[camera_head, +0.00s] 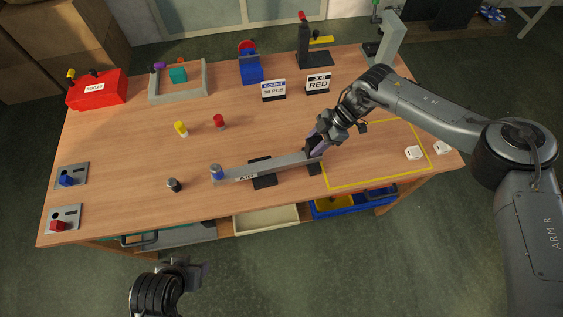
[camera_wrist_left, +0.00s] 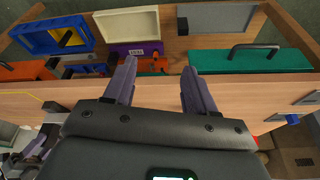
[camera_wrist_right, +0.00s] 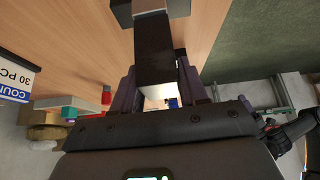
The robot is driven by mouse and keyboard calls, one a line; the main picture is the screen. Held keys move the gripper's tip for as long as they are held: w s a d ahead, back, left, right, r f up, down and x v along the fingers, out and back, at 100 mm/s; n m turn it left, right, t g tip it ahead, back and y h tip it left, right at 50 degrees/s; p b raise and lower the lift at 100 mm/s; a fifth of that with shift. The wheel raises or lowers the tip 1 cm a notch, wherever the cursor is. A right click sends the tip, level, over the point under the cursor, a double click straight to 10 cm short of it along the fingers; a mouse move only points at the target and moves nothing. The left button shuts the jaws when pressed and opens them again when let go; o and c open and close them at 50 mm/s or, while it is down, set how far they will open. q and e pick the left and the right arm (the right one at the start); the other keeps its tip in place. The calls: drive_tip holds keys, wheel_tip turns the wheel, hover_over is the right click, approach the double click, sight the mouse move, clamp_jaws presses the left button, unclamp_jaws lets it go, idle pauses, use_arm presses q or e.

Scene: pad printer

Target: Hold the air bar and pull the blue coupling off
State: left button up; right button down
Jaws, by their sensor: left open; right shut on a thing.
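The grey air bar (camera_head: 268,165) lies across dark supports near the table's front edge. The blue coupling (camera_head: 216,172) sits at the bar's left end. My right gripper (camera_head: 314,150) is shut on the bar's right end; in the right wrist view the bar (camera_wrist_right: 153,55) runs in between the fingers. My left gripper (camera_head: 186,268) is in front of the table, low in the head view, well short of the coupling. In the left wrist view its fingers (camera_wrist_left: 157,88) are apart with nothing between them. The coupling is not clear in that view.
A dark-topped peg (camera_head: 174,185) stands just left of the coupling. Yellow (camera_head: 181,129) and red (camera_head: 219,122) pieces stand behind it. Plates with blue (camera_head: 67,179) and red (camera_head: 58,225) knobs lie at the left edge. Bins (camera_head: 265,219) sit under the table front.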

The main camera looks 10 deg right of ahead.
use_arm(q)
drive_tip(key=w+d+r+m+t+h, duration=0.3)
drive_tip(key=w+d+r+m, duration=0.2)
drive_tip(key=w+d+m, duration=0.45)
drive_tip(key=w+d+r+m+t+h, duration=0.25)
drive_tip(key=w+d+r+m, duration=0.3)
drive_tip(key=d, duration=0.65)
drive_tip(key=s+d+r+m+g+h, duration=0.1)
drive_tip(key=d+r+m+h, duration=0.15)
drive_tip(key=d+m, duration=0.6)
drive_tip(key=s+d+r+m+g+h, duration=0.1)
drive_tip(key=s+d+m+g+h, duration=0.15)
drive_tip(key=d+m, duration=0.55)
drive_tip(key=m+g+y, duration=0.6)
drive_tip(key=m+y, duration=0.5)
drive_tip(key=m, duration=1.5)
hover_over(215, 167)
drive_tip(key=shift+n, duration=0.25)
drive_tip(key=f, duration=0.4)
drive_tip(key=shift+s+d, duration=0.1)
drive_tip(key=shift+d, duration=0.1)
drive_tip(key=shift+a, duration=0.2)
drive_tip(key=shift+f, duration=4.35)
